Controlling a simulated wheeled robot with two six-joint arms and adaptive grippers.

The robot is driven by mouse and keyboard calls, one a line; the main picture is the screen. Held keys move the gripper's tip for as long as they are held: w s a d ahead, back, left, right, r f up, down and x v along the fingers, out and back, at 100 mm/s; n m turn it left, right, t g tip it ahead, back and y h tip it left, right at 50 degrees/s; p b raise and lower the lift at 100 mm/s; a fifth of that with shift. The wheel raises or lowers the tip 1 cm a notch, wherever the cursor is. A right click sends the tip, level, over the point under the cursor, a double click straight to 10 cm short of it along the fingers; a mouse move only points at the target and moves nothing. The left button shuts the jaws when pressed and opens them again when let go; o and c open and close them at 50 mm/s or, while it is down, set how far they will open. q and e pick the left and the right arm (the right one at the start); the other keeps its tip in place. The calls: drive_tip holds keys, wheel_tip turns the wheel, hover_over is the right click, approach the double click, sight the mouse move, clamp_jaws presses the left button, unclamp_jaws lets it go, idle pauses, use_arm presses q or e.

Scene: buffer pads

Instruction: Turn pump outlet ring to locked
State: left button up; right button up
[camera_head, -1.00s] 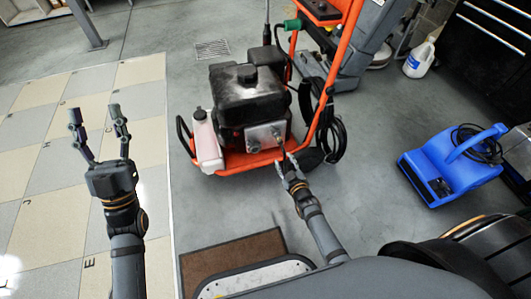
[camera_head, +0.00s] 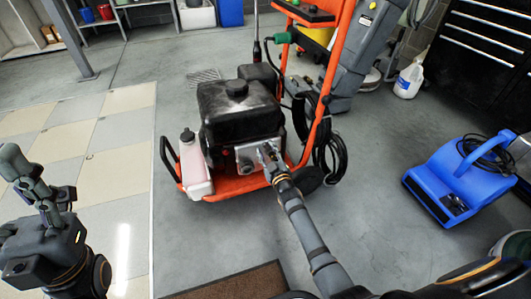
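The pump is an orange-framed wheeled machine with a black tank (camera_head: 238,110) on top. A light metal fitting plate (camera_head: 246,157) is on its front face, low and to the right. My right gripper (camera_head: 268,153) is at the right part of this plate, with its fingertips at or against the fitting. The outlet ring is small and mostly hidden behind the fingers, so its position cannot be read. Whether the fingers are closed on it is too small to tell. My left gripper (camera_head: 38,190) is at the lower left, far from the pump, partly seen.
A white bottle (camera_head: 195,168) stands at the pump's left. A black hose (camera_head: 329,150) hangs on the orange frame (camera_head: 322,85) at right. A blue blower (camera_head: 460,178) is on the floor at right. A brown mat (camera_head: 240,284) lies in front.

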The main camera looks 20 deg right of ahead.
drive_tip(key=shift+w, duration=0.8)
clamp_jaws()
